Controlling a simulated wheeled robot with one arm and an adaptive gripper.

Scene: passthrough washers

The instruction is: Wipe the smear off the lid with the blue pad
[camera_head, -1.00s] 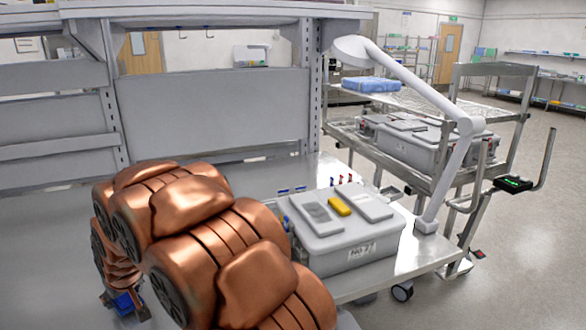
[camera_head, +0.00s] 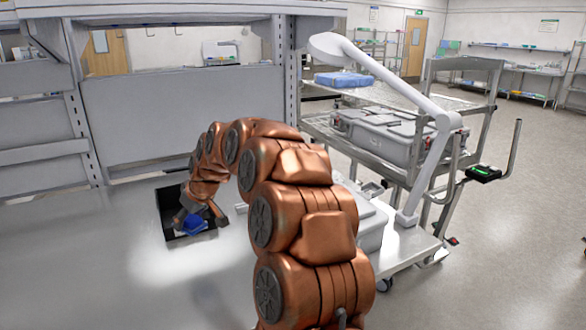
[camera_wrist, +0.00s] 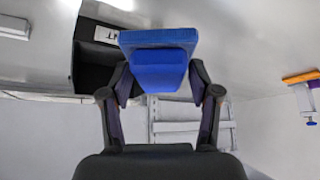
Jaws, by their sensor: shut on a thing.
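My gripper (camera_head: 200,218) is low over the bench at the left in the head view, its fingers closed on the blue pad (camera_head: 192,226). The wrist view shows the blue pad (camera_wrist: 160,58) between both fingertips, a thin wider layer on a thicker block. The pad is over or just at a black tray-like patch (camera_head: 172,228); I cannot tell whether it touches it. The grey case with the lid (camera_head: 372,228) is right of my arm, and my arm hides most of it. No smear shows now.
The grey bench (camera_head: 90,250) is clear at the left. A grey panel (camera_head: 180,115) stands behind the bench.

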